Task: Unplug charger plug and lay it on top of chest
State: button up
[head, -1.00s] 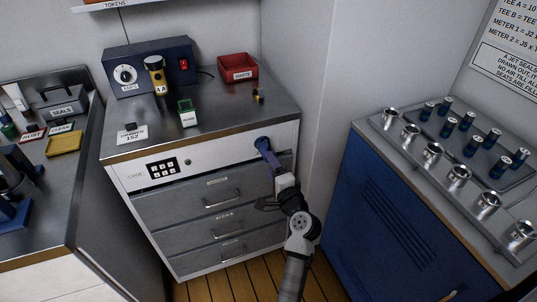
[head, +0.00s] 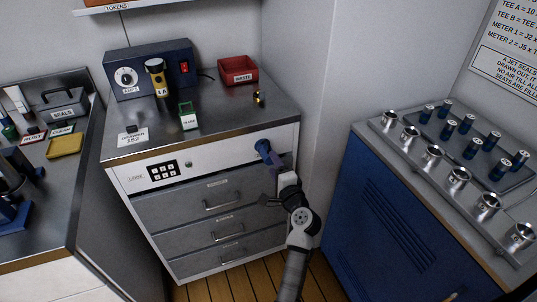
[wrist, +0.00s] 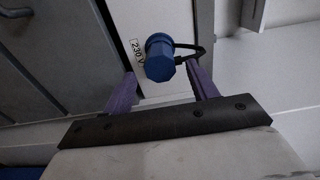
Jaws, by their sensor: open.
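The blue charger plug (head: 262,146) is at the upper right of the chest's front panel. In the wrist view the plug (wrist: 160,58) sits beside a "230 V" label, with a dark cable looping off to its right. My gripper (head: 277,161) is open just in front of the plug, to its lower right in the head view. In the wrist view my purple fingers (wrist: 162,88) are on either side of the plug's near end, with gaps visible. The chest's metal top (head: 223,122) lies above the drawers. The socket behind the plug is hidden.
On the chest top are a dark blue charger box (head: 150,68), a yellow-and-black item (head: 155,77), a green-framed holder (head: 188,116), a red waste bin (head: 238,70) and a small item (head: 259,97). The front middle is clear. A blue cabinet (head: 375,210) stands at right.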

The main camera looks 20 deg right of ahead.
aim_at(271, 161)
jog(key=shift+w+a+b, duration=0.1)
jog(key=shift+w+b, duration=0.2)
jog(key=shift+w, duration=2.25)
grip_shut()
jog(key=shift+s, duration=3)
jog(key=s+a+f, duration=0.4)
jog(key=a+f, duration=0.7)
jog(key=f, duration=0.2)
jog(key=s+a+f, duration=0.5)
jog(key=a+f, duration=0.7)
jog(key=f, duration=0.2)
jog(key=shift+s+f+h, duration=0.15)
jog(key=shift+s+h, duration=0.05)
jog(key=shift+h, duration=0.1)
